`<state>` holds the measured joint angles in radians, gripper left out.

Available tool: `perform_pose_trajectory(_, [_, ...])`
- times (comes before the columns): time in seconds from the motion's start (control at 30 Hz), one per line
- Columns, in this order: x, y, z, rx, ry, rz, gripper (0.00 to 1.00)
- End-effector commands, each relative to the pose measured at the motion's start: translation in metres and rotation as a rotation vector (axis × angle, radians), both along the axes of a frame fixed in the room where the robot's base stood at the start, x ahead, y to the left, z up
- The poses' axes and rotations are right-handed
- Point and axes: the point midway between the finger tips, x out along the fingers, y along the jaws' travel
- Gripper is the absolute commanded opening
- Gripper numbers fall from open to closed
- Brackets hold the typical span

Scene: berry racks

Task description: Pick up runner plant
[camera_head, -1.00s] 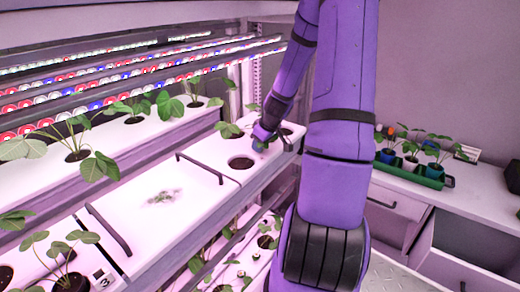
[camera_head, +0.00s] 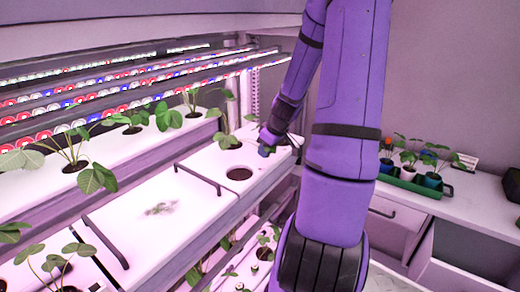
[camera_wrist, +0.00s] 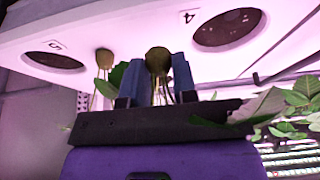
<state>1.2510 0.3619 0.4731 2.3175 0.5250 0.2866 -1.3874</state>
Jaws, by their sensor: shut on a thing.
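In the wrist view, my gripper (camera_wrist: 160,85) has two blue fingers closed about thin stems of the runner plant. A tan, rounded plug (camera_wrist: 158,60) shows between and beyond the fingers. A green leaf (camera_wrist: 116,76) is beside the left finger, and more leaves (camera_wrist: 268,105) are to the right. A second tan plug (camera_wrist: 104,58) with thin stems is left of the fingers. In the head view, my gripper (camera_head: 267,146) is small, low over the far end of the white rack top; what it holds is too small to make out there.
The white rack top (camera_head: 150,195) has a dark round hole (camera_head: 239,174) and black handles (camera_head: 198,173). A leafy plant (camera_head: 228,130) stands left of my gripper. A green tray (camera_head: 410,184) with potted plants sits on the right counter. Light bars (camera_head: 120,95) run along the back.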

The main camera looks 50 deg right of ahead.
Motion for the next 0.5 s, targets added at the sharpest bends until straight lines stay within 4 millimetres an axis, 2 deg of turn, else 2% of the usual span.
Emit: perform_pose_trajectory(0.5, [-0.087, -0.008, 0.000, 0.001, 0.001, -0.007, 0.13])
